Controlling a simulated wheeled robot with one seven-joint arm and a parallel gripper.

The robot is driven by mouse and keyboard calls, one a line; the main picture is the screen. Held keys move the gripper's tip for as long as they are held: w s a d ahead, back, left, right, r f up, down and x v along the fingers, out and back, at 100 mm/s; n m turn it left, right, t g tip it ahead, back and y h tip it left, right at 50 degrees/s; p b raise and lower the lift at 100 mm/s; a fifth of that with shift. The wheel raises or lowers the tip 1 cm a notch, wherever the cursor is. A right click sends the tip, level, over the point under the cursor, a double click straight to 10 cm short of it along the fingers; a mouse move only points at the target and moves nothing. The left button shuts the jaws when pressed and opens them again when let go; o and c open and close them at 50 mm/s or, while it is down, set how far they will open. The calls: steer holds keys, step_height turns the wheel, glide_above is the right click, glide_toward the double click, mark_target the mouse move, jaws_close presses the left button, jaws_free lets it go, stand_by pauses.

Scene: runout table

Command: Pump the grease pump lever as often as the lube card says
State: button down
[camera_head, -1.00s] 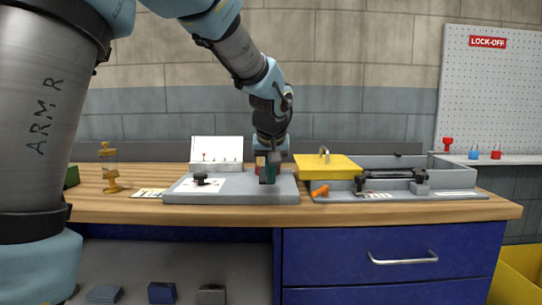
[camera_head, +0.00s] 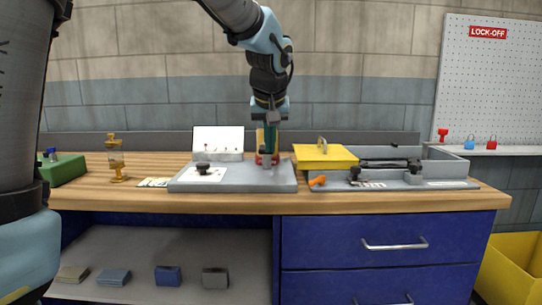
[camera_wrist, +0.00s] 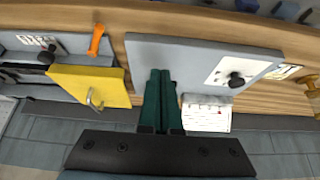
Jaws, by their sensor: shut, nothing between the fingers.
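My gripper (camera_head: 268,148) is shut and empty, pointing down over the right part of a grey plate (camera_head: 240,181) on the bench. Its dark green fingers also show together in the wrist view (camera_wrist: 160,75). Behind the fingertips in the head view a red part (camera_head: 275,159) and a tan part (camera_head: 260,139) show partly; the fingers hide the rest. I cannot make out the pump lever for certain. A small printed card (camera_head: 154,183) lies left of the plate, and a white sheet (camera_head: 205,174) lies on it; neither is legible, so I cannot tell which is the lube card.
A yellow lid (camera_head: 324,158) and an orange handle (camera_head: 317,181) belong to a grey tray unit on the right. A black knob (camera_head: 202,167) stands on the plate's left. A white board (camera_head: 218,140) stands behind. A brass-coloured oiler (camera_head: 116,160) and a green box (camera_head: 64,170) are left.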

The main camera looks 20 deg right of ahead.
steer(key=v, duration=0.5)
steer(key=shift+s+a+f, duration=0.1)
steer(key=shift+s+f, duration=0.1)
steer(key=shift+s, duration=0.1)
